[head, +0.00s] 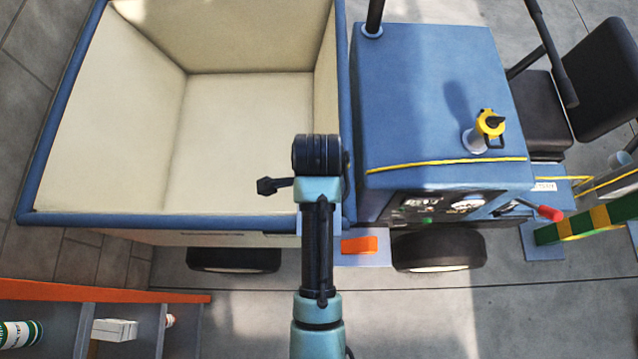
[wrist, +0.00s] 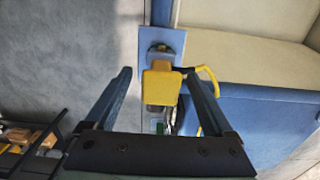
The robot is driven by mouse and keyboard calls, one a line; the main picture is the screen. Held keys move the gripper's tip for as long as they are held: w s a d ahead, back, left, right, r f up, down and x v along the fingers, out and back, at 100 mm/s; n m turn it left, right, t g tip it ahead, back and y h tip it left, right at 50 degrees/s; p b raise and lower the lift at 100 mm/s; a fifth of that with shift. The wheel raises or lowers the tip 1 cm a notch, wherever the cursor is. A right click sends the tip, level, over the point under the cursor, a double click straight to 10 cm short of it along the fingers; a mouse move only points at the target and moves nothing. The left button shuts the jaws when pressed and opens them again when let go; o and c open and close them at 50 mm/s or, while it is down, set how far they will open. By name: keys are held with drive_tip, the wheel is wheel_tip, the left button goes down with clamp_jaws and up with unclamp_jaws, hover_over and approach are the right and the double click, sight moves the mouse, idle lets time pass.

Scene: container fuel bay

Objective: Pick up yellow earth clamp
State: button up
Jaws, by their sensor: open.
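The yellow earth clamp (wrist: 160,86) shows in the wrist view as a blocky yellow piece at a pale blue plate, with a yellow cable looping off to its right. My gripper (wrist: 158,76) is open, with one finger on each side of the clamp in the picture. Gaps show between the clamp and both fingers. I cannot tell how far the fingertips are above it. In the head view I cannot make out the clamp; my arm (head: 318,245) covers the middle of that picture.
A blue vehicle has a cream-lined open bin (head: 250,110) and a blue hood (head: 430,90) with a yellow-and-black cap (head: 490,123). An orange block (head: 360,246) lies on a pale plate below them. An orange-edged rack (head: 130,292) stands lower left. Open floor lies lower right.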

drive_tip(key=shift+d+f+p, duration=0.1)
drive_tip(key=shift+f+p, duration=0.5)
drive_tip(key=shift+f, duration=1.75)
drive_tip(key=shift+c, duration=0.3)
clamp_jaws()
